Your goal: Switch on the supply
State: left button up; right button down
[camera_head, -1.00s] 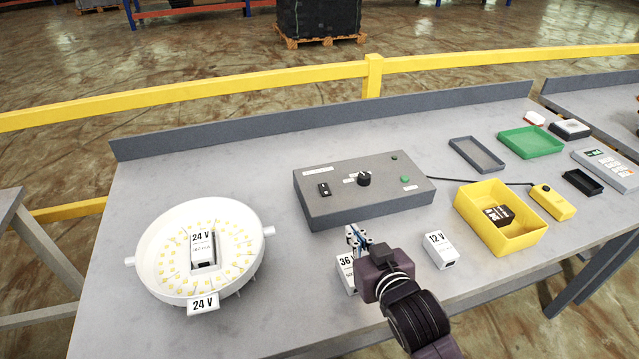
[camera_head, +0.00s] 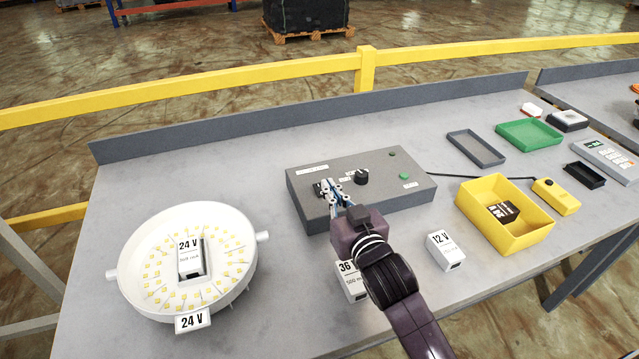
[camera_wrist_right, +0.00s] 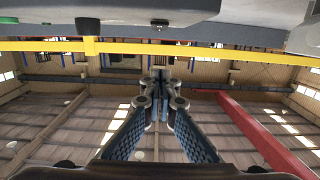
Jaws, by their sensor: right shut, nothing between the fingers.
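The right wrist view shows the closed fingers (camera_wrist_right: 160,80). My left gripper is not in view.
A white round lamp housing (camera_head: 130,240) with a 24 V block (camera_head: 191,260) stands at the left. A 36 V block (camera_head: 352,285) lies under my right arm, a 12 V block (camera_head: 444,250) to its right. A yellow bin (camera_head: 527,242) holds a dark block.

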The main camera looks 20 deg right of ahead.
send_over(320, 191)
jog(key=shift+s+f+p, duration=0.25)
jog(key=shift+f+p, duration=0.05)
jog(key=shift+p, duration=0.1)
notch_tip(320, 191, down, 3)
jog(key=shift+w+r, duration=0.1)
jog(key=shift+w, duration=0.05)
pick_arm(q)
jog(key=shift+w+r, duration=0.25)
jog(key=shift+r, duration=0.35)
pick_arm(e)
jog(key=shift+a+f, duration=0.1)
jog(key=shift+f, duration=0.55)
